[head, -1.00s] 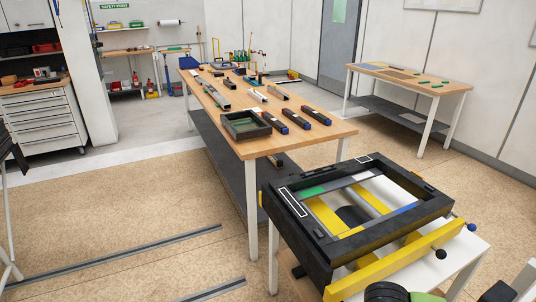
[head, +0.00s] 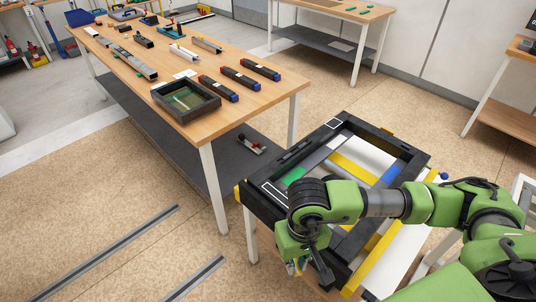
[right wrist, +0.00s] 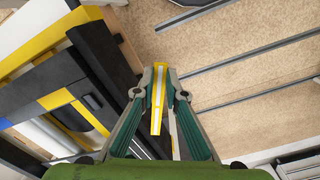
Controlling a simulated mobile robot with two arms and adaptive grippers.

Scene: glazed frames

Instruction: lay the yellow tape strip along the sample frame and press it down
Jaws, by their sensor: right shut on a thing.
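My right gripper (right wrist: 160,93) is shut on a yellow strip (right wrist: 156,118) with a pale stripe along its middle; the strip runs lengthwise between the fingers. In the head view, the right gripper (head: 299,264) hangs beside the near left corner of the large black frame fixture, and the strip is too small there to make out well. A smaller dark frame with a greenish glass pane (head: 204,108) lies on the wooden table, well away from the gripper. I cannot tell which frame is the sample frame. My left gripper is not in view.
The black frame fixture (head: 259,195) has yellow, white, green and blue parts inside and white outlines on its rim. My right arm covers its near side. The wooden table (head: 230,125) holds several dark blocks (head: 240,79). Grey rails (head: 115,252) lie on the open floor.

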